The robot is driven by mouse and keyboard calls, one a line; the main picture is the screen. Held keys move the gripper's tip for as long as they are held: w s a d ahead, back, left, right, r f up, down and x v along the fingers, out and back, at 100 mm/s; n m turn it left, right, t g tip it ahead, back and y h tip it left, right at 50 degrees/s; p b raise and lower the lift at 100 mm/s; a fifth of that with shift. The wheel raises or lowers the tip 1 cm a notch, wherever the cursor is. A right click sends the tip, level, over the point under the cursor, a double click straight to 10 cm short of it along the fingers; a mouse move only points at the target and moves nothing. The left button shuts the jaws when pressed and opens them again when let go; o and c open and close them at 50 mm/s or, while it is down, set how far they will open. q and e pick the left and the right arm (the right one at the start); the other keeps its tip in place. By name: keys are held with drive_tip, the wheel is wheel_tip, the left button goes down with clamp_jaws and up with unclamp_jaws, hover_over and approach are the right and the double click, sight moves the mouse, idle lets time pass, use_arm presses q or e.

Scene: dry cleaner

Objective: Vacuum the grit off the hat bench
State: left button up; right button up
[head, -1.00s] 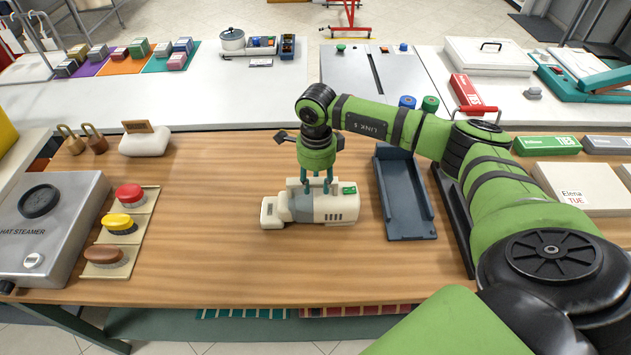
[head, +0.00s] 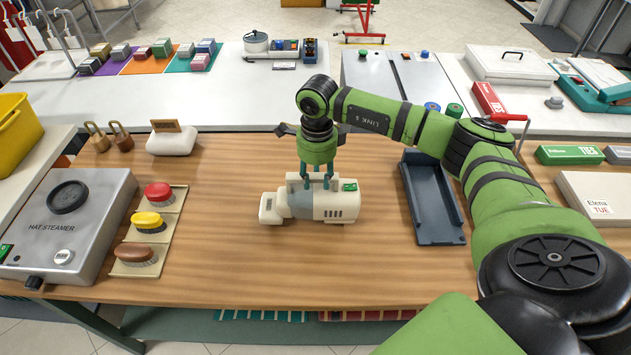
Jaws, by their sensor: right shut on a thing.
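A small cream hand vacuum (head: 330,206) with a grey middle and a green switch is on or just above the wooden hat bench (head: 240,255), its nozzle pointing left. My right gripper (head: 317,183) comes down from above and is shut on the vacuum's top handle. I cannot tell whether the vacuum touches the wood. No grit can be made out on the bench at this size. My left gripper is not in the picture.
A dark tray (head: 434,200) lies right of the vacuum. The bench's middle and front are clear.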

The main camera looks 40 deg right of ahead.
drive_tip(key=r, duration=0.1)
drive_tip(key=r+p, duration=0.1)
drive_tip(key=r, duration=0.1)
drive_tip(key=shift+s+d, duration=0.35)
wheel_tip(320, 180, up, 2)
drive_tip(key=shift+w+a+p, duration=0.15)
drive_tip(key=shift+p, duration=0.65)
drive_tip(key=shift+r, duration=0.4)
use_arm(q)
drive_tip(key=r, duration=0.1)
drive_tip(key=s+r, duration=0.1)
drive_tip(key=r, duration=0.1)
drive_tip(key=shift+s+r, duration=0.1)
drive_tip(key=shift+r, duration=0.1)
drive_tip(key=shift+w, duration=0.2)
